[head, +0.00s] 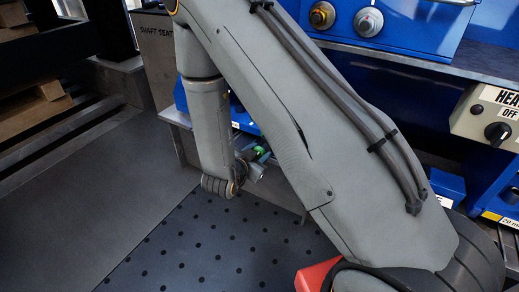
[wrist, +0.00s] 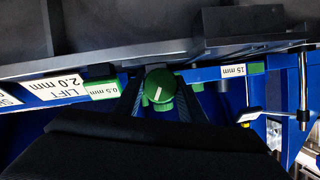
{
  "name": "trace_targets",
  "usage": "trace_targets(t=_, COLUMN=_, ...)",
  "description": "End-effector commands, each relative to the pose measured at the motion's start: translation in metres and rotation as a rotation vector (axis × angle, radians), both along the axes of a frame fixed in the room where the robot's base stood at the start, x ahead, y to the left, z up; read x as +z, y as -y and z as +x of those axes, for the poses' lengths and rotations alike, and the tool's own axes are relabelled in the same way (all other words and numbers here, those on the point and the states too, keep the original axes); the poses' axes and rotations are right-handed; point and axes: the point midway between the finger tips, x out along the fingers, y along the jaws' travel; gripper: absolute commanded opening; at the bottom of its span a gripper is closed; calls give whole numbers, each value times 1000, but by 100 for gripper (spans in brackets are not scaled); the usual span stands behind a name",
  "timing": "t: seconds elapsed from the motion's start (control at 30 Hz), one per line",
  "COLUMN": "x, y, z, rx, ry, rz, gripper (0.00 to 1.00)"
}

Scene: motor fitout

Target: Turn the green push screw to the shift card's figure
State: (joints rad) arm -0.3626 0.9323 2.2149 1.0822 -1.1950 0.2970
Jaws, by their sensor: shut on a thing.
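The green push screw (wrist: 159,88) is a round green knob with a white pointer line, in the middle of the wrist view. The pointer slants up and to the right. My gripper (wrist: 158,98) has its two dark ribbed fingers on either side of the knob, shut on it. In the head view a small bit of green (head: 261,152) shows beside my gripper (head: 256,165), mostly hidden by my arm. A white card (wrist: 62,88) left of the knob reads "LIFT 2.0 mm"; its left part is cut off.
Green-edged labels read "0.5 mm" (wrist: 103,90) and "15 mm" (wrist: 234,70). A dark beam (wrist: 120,55) runs close above the knob. A metal rod (wrist: 303,95) stands at right. A heater box (head: 490,115) with a dial is at the right; the dotted plate (head: 190,250) is clear.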

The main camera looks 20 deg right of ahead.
Motion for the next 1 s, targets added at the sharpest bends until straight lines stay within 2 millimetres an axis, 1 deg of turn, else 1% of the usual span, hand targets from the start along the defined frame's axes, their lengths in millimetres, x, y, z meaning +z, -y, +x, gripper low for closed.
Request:
trace_targets(t=0.03, x=1, y=1, z=-2, rx=-1, ry=22, rz=20, gripper=14)
trace_targets(t=0.2, x=0, y=2, z=-2, rx=-2, ry=110, rz=101, gripper=14)
trace_targets(t=0.5, x=-1, y=2, z=-2, rx=-2, ry=209, rz=189, gripper=14)
trace_targets(t=1.0, x=-1, y=1, z=-2, rx=-2, ry=233, rz=213, gripper=14)
